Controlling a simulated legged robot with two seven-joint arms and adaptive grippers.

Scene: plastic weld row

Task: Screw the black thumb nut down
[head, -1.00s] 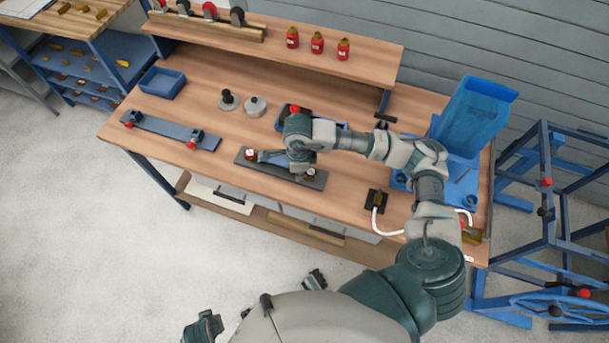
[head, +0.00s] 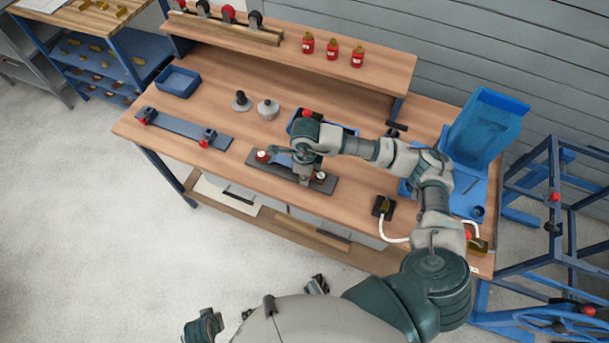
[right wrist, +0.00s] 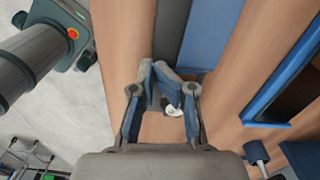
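A dark fixture (head: 328,187) lies on the bench with a blue plate on it; the plate also shows in the right wrist view (right wrist: 207,35). My right gripper (head: 306,180) points down at the fixture's right end. In the right wrist view its fingers (right wrist: 168,80) converge closely around a small black-and-white piece (right wrist: 172,108). I cannot tell whether they grip it, or whether it is the black thumb nut. A red-and-white piece (head: 262,156) stands at the fixture's left end. A dark part low in the head view may be my left gripper (head: 317,284); its fingers are unclear.
A blue rail with red knobs (head: 180,128) lies to the left. Two round grey pieces, one with a black knob (head: 241,100), stand behind the fixture. A blue tray (head: 350,130) is behind my right arm. A blue bin (head: 485,125) stands at right.

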